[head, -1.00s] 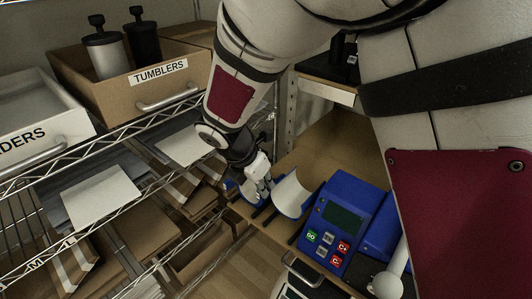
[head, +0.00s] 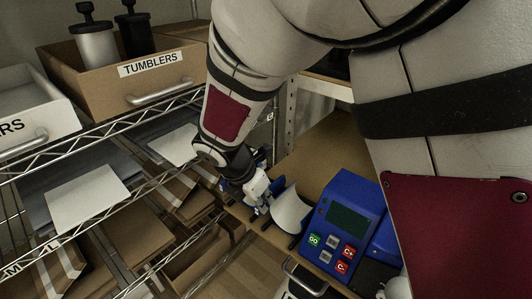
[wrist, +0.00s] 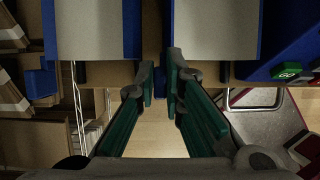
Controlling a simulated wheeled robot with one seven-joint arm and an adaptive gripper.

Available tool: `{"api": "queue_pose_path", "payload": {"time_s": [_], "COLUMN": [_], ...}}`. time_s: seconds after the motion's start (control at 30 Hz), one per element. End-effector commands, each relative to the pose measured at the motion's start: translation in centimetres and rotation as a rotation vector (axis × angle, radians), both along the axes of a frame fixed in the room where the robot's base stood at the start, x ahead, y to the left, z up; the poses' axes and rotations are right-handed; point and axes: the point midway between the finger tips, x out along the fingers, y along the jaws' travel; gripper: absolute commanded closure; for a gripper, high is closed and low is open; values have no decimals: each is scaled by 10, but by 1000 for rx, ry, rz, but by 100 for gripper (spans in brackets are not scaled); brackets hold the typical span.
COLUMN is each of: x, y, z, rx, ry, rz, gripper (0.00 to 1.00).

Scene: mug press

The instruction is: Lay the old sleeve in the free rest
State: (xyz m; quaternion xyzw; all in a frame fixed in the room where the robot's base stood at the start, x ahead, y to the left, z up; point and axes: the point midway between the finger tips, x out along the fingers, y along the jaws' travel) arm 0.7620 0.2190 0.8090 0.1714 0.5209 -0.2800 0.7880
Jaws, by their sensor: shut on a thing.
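A curved sleeve (head: 291,212), pale inside with blue edging, is just left of the blue press. My gripper (head: 257,190) is at its left edge, with the fingers nearly together and pointing down. The exact grip contact is hidden.
The blue press (head: 345,220) with keys and a screen stands close on the right. A wire shelf with white sheets (head: 88,198) and the TUMBLERS box (head: 130,70) is at left. The wooden bench (head: 325,150) behind is bare.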

Motion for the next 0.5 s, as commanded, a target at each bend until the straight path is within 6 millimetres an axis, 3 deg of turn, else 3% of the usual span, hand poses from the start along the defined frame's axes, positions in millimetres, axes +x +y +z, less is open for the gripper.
{"api": "queue_pose_path", "payload": {"time_s": [0.2,0.23,0.33,0.5], "x": [0,0,0,0], "y": [0,0,0,0], "z": [1,1,1,0], "rx": [0,0,0,0], "ry": [-1,-1,0,0], "rz": [0,0,0,0], "gripper": [100,88,67,67]}}
